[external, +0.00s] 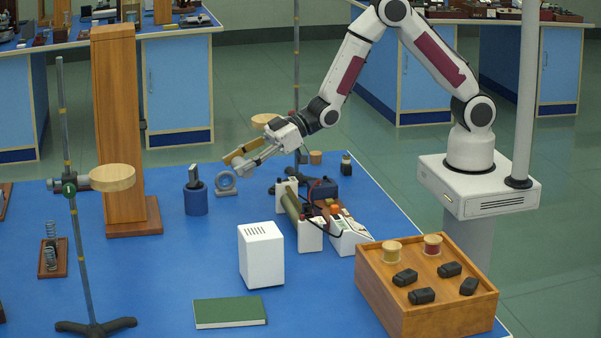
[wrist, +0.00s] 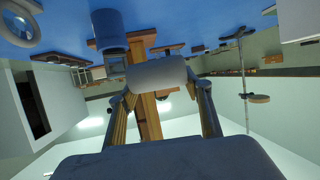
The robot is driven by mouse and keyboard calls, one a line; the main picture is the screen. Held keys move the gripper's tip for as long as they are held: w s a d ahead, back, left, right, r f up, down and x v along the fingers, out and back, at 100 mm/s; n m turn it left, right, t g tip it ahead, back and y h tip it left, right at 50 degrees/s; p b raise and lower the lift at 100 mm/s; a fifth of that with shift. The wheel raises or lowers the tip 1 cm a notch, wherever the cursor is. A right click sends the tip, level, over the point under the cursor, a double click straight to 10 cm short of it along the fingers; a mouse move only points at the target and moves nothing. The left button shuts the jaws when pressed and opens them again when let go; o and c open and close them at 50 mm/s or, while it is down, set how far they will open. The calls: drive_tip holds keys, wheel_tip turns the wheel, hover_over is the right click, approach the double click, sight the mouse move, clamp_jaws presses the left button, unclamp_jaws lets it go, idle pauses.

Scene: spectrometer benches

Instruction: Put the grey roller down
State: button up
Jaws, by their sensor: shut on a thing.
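The grey roller (wrist: 157,73) lies crosswise between my fingertips in the wrist view, its ends against the two fingers. My gripper (external: 238,160) is shut on it and holds it above the blue table (external: 165,270) in the external view. There the roller is small and hard to tell from the fingers. The gripper reaches left and down from the arm, just above and behind a grey ring (external: 226,183) and to the right of a blue cylinder (external: 196,201).
A tall wooden column (external: 120,125) stands to the left. A bench instrument (external: 309,235), a white box (external: 261,255) and a wooden case (external: 427,290) stand to the front right. A green book (external: 230,312) lies in front. Blue table is bare left of the white box.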

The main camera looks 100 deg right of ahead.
drive_tip(key=w+a+f+n+g+y, duration=0.2)
drive_tip(key=w+a+n+g+y, duration=0.1)
drive_tip(key=w+a+n+y, duration=0.3)
drive_tip(key=w+a+y, duration=0.1)
drive_tip(key=w+a, duration=0.1)
drive_tip(key=a, duration=0.1)
drive_tip(key=shift+a+f+n+g, duration=0.3)
drive_tip(key=shift+n+g, duration=0.1)
idle(0.4)
drive_tip(key=shift+f, duration=0.1)
drive_tip(key=shift+f, duration=2.4)
drive_tip(key=shift+f, duration=0.1)
drive_tip(key=shift+f, duration=2.2)
